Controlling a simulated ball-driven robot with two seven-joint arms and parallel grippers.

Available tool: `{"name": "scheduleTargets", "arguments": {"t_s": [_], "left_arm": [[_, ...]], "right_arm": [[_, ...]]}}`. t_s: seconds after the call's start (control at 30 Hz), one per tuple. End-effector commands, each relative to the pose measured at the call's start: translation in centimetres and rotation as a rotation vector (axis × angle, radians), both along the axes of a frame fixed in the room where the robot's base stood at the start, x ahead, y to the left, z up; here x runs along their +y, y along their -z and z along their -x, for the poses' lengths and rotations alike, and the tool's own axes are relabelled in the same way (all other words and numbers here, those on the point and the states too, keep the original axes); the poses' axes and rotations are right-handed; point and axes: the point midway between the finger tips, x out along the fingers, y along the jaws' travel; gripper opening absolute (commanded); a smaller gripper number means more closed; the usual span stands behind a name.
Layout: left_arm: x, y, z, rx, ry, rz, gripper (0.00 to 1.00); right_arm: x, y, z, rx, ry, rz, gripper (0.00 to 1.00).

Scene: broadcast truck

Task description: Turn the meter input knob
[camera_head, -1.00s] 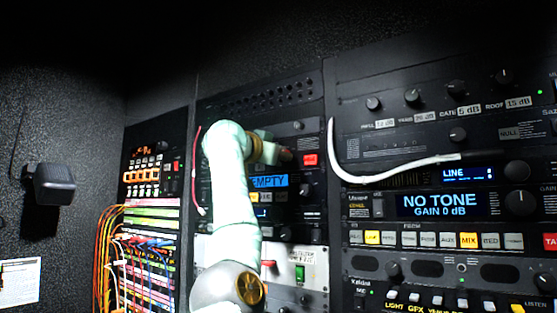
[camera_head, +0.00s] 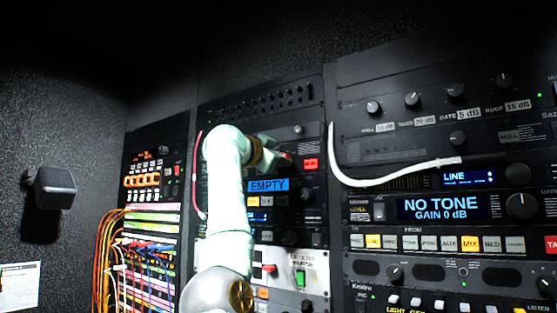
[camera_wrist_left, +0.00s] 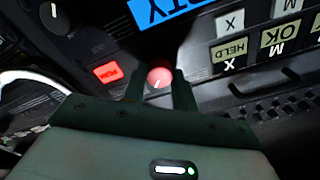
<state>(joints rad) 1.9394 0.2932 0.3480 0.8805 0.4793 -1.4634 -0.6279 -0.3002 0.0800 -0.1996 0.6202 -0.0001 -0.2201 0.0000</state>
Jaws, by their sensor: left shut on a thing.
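A small round red knob (camera_wrist_left: 159,76) with a pale pointer line sits between the two fingers of my left gripper (camera_wrist_left: 160,85) in the left wrist view. The fingers are shut on its sides. In the head view my left gripper (camera_head: 287,160) reaches the middle rack just above the "EMPTY" display (camera_head: 268,185), and it largely hides the knob. No readable label marks this knob as the meter input. My right gripper is not in view.
A lit red button (camera_head: 311,163) sits right beside the gripped knob. A white cable (camera_head: 385,181) hangs across the right rack, above the "NO TONE" display (camera_head: 440,207). Orange patch cables (camera_head: 106,240) hang at left. A black wall box (camera_head: 50,188) is further left.

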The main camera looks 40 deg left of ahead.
Motion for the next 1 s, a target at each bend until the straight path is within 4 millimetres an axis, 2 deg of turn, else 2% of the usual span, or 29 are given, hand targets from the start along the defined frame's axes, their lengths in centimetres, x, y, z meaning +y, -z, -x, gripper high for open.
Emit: {"name": "scheduleTargets", "arguments": {"t_s": [0.03,0.07,0.1,0.13,0.43,0.57,0.67,0.8,1.0], "left_arm": [[0.0,-0.1,0.0,-0.002,0.0,-0.001,0.05],[0.0,-0.1,0.1,-0.002,0.0,-0.001,0.33],[0.0,-0.1,0.0,-0.002,0.0,-0.001,0.45],[0.0,-0.1,0.0,-0.001,0.0,-0.001,0.5],[0.0,0.0,0.2,-0.001,0.0,0.0,0.5],[-0.2,0.3,1.5,-0.005,0.0,-0.001,0.5],[-0.4,0.7,3.6,-0.005,-0.001,-0.002,0.5],[-0.9,1.0,7.4,-0.007,0.0,-0.002,0.5],[-1.5,1.1,12.5,-0.004,0.001,-0.001,0.5]], "right_arm": [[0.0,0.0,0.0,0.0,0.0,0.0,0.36],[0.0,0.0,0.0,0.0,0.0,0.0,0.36],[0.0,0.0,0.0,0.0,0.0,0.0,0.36],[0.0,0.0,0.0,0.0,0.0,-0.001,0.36],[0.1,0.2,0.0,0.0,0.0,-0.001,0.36],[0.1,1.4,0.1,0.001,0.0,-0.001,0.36],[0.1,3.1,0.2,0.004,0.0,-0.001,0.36],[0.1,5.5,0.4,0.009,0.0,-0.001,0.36],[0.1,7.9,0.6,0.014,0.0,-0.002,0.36]]}}
